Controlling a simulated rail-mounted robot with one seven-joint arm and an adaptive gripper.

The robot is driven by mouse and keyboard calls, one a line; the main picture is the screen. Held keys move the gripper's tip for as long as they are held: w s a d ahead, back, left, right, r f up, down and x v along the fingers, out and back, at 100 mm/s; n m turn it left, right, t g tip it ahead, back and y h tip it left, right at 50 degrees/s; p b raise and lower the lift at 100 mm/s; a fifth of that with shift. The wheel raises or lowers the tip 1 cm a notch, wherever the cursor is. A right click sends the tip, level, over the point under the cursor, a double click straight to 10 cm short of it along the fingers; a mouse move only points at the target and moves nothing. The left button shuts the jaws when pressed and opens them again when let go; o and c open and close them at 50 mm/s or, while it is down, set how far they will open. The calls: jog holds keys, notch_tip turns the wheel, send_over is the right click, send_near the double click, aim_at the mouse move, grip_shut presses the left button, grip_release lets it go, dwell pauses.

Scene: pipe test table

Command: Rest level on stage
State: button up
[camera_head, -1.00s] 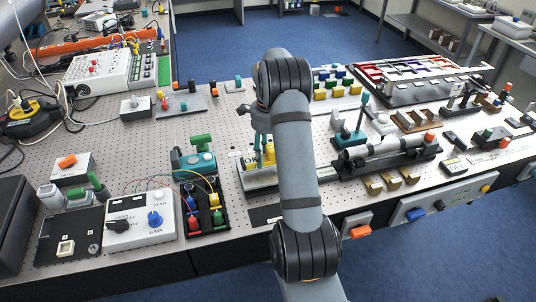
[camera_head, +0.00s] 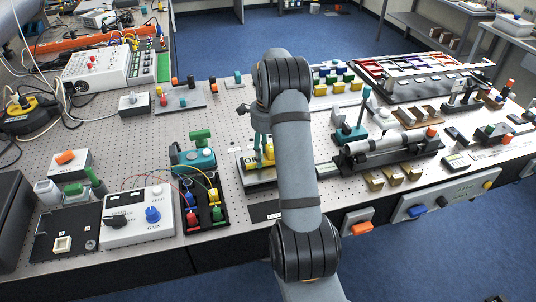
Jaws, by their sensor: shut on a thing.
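My gripper (camera_head: 260,143) is mostly hidden behind my own grey arm, left of its middle link. It is low over a small pale platform with dark lettering, which I take for the stage (camera_head: 262,178). A yellow piece (camera_head: 268,152) shows at the gripper, partly covered by my arm. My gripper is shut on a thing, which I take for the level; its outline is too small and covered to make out. I cannot tell whether it touches the stage.
Left of the stage are a teal device (camera_head: 194,158) and a black tray with coloured plugs (camera_head: 205,207). A white control box (camera_head: 139,217) stands farther left. A long cylinder on a black mount (camera_head: 388,149) lies to the right. Bare perforated tabletop (camera_head: 140,145) shows at left.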

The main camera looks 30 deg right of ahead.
jog(key=shift+f, duration=0.25)
jog(key=o, duration=1.4)
jog(key=shift+c, duration=0.2)
jog(key=shift+o, duration=0.3)
jog(key=shift+r, duration=0.1)
notch_tip(320, 180, up, 12)
jog(key=shift+f, duration=0.1)
jog(key=shift+f, duration=0.1)
notch_tip(320, 180, down, 12)
jog(key=shift+r, duration=0.4)
